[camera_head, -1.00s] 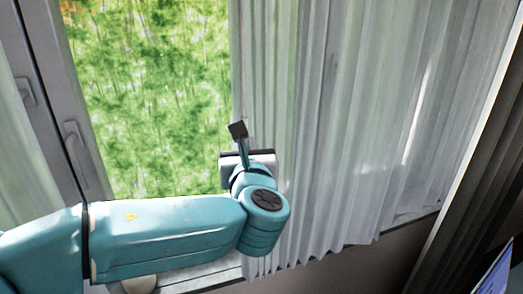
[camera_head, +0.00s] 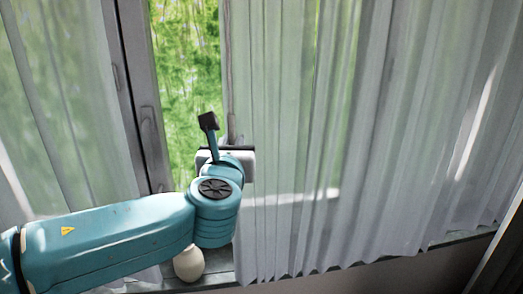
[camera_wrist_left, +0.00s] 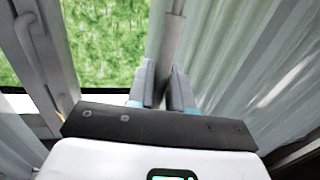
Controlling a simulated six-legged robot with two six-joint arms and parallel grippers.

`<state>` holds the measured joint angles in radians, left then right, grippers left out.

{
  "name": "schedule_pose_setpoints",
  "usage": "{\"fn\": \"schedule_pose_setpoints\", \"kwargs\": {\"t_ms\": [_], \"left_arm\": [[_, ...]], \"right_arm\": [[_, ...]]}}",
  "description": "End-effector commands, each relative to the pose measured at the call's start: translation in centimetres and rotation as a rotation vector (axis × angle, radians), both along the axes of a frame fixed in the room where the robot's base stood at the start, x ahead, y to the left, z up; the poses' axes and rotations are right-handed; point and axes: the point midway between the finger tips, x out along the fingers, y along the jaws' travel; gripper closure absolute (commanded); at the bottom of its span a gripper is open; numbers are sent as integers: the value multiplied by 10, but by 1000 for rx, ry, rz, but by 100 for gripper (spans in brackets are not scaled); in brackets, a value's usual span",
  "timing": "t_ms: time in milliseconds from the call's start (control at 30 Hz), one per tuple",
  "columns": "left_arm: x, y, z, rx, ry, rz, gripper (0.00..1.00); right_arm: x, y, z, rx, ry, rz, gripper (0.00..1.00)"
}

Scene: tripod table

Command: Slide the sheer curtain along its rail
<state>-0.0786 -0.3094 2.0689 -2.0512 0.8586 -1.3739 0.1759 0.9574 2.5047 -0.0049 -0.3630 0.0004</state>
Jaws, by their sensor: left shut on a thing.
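The sheer curtain (camera_head: 300,215) hangs in white folds over the right part of the window in the head view. It also shows at right in the left wrist view (camera_wrist_left: 245,75). A grey pull rod (camera_wrist_left: 173,38) runs along its left edge. My left gripper (camera_head: 231,146) is at this edge. In the left wrist view its two fingers (camera_wrist_left: 167,88) are closed around the rod. In the head view the gripper body hides the fingertips. The rail is out of view. My right gripper is not in view.
A second sheer curtain (camera_head: 65,110) hangs at left. Between the curtains is a strip of uncovered glass (camera_head: 187,75) beside a window frame with a handle (camera_head: 150,140). A pale round vase (camera_head: 189,263) stands on the sill (camera_head: 218,271), just below my left arm.

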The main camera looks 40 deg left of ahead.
Motion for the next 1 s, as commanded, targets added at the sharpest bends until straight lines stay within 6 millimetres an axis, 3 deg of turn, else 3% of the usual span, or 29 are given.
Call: {"fn": "schedule_pose_setpoints", "kwargs": {"t_ms": [100,300,700,1000], "left_arm": [[-38,31,-4,-1,-6,15,100],[-81,64,-4,-2,-2,16,100],[-147,114,-5,-2,-2,19,100],[-181,141,-4,1,-9,14,100]], "right_arm": [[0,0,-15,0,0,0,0],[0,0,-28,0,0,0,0],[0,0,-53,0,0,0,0],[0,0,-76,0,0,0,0]]}}
